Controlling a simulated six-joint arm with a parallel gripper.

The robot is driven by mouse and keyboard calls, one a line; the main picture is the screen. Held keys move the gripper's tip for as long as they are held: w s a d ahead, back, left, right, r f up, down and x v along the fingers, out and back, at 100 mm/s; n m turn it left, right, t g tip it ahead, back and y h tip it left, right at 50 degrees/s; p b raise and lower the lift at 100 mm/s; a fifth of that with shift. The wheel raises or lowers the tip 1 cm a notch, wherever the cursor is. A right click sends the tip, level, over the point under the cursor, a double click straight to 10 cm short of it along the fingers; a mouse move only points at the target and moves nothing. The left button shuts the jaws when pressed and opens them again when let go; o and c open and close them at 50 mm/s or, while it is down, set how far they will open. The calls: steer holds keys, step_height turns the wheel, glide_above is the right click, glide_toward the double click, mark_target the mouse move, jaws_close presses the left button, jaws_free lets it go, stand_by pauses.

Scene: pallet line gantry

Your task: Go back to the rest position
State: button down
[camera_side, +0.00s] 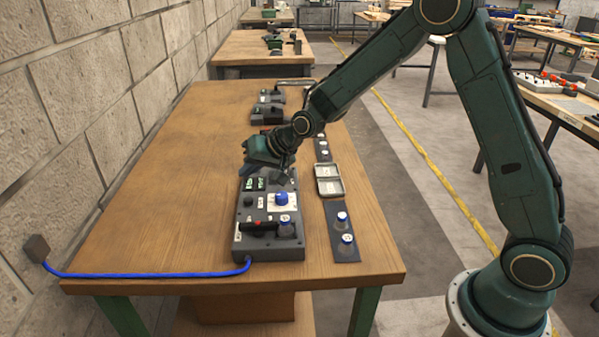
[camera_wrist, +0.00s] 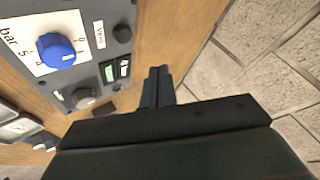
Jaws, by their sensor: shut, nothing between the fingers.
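My gripper (camera_side: 256,160) is over the far end of the grey control box (camera_side: 242,243) on the wooden table (camera_side: 160,180). In the wrist view the fingers of my gripper (camera_wrist: 157,82) are close together with nothing between them. The box carries a blue knob (camera_side: 281,198), which also shows in the wrist view (camera_wrist: 56,50), and green displays (camera_wrist: 124,67). I cannot tell whether the fingertips touch the box.
A dark strip with blue-topped parts (camera_side: 342,222) and an open metal tin (camera_side: 328,187) lie right of the box. A blue cable (camera_side: 150,275) runs to the stone wall (camera_side: 60,120) at left. More devices (camera_side: 268,112) stand farther back. The table's left side is clear.

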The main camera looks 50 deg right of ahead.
steer(key=s+d+r+n+g+h, duration=0.1)
steer(key=s+d+r+n+h, duration=0.15)
steer(key=s+r, duration=1.3)
steer(key=s+d+n+g, duration=0.1)
steer(key=s+d, duration=0.1)
steer(key=s, duration=0.9)
steer(key=s+d+n+g, duration=0.1)
steer(key=s+d, duration=0.1)
steer(key=s, duration=0.9)
steer(key=shift+s+f+h, duration=0.2)
steer(key=shift+s+h, duration=0.05)
steer(key=shift+h, duration=0.1)
stand_by(0.6)
